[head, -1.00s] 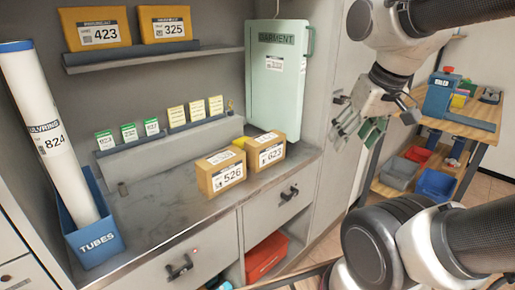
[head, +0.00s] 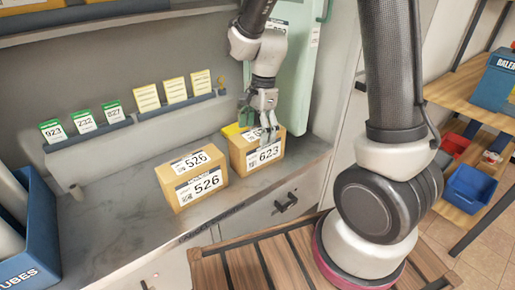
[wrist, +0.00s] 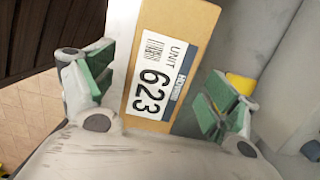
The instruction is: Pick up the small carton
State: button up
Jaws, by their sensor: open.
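Two small cartons stand side by side on the grey counter. The carton labelled 623 (head: 262,156) is on the right and the carton labelled 526 (head: 192,178) is on the left. My gripper (head: 262,130) is open, pointing down at the top of the 623 carton. In the wrist view the 623 carton (wrist: 168,65) lies between the two green-padded fingers (wrist: 152,100), with its UNIT 623 label facing the camera. I cannot tell whether the fingers touch it.
A yellow thing (head: 233,130) sits behind the 623 carton, close to a finger. Cards (head: 148,98) line a ledge behind. A blue tube bin (head: 35,235) is at the left. The counter's front left is bare.

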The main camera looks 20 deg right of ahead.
notch_tip(320, 180, down, 5)
jog(key=shift+a+f, duration=0.1)
jog(key=shift+f, duration=0.05)
jog(key=c, duration=1.3)
jog(key=shift+c, duration=0.2)
